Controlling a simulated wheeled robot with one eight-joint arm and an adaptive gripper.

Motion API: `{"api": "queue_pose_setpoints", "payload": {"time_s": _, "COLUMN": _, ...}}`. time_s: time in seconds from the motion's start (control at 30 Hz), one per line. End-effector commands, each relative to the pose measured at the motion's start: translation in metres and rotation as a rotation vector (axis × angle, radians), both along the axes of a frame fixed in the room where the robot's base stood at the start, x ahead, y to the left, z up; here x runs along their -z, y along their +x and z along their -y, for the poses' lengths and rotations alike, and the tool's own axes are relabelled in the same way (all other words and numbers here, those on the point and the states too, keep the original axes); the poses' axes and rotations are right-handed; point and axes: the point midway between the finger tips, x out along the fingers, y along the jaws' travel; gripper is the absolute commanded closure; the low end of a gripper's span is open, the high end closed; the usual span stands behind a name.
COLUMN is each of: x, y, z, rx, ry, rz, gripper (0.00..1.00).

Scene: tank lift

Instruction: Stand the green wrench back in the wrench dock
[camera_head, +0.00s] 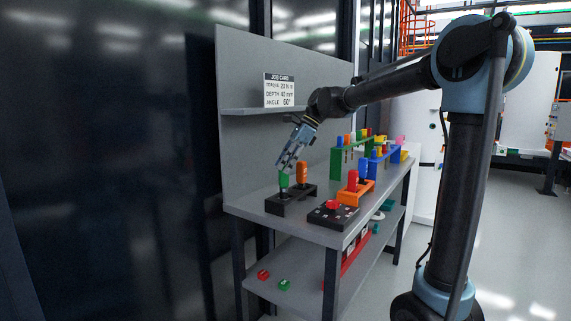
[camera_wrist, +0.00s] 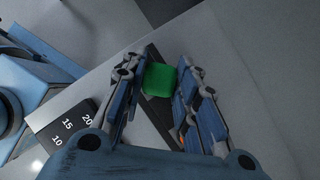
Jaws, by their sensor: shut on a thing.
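The green wrench (camera_head: 284,181) is upright at the left part of a low black dock (camera_head: 277,208) on the bench. I cannot tell whether its lower end is seated in the dock or just above it. My gripper (camera_head: 286,165) comes down from the upper right and is shut on the top of the green handle. In the wrist view the green handle (camera_wrist: 159,79) is between the two fingers (camera_wrist: 157,88), with the dark dock strip below it. An orange-handled tool (camera_head: 302,172) stands at the dock's right part.
A black board with a red knob (camera_head: 332,205) lies in front of the dock. An orange rack (camera_head: 358,192) with blue and red handles stands right. A green rack (camera_head: 334,163) is behind. A shelf with a job card (camera_head: 279,90) overhangs at the back panel.

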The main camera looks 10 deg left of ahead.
Motion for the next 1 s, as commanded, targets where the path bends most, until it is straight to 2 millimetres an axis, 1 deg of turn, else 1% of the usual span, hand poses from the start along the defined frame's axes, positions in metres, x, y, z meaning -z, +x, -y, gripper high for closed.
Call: {"api": "queue_pose_setpoints", "payload": {"time_s": 1.0, "x": 0.024, "y": 0.0, "z": 0.0, "rx": 0.0, "ry": 0.0, "rz": 0.0, "gripper": 1.0}}
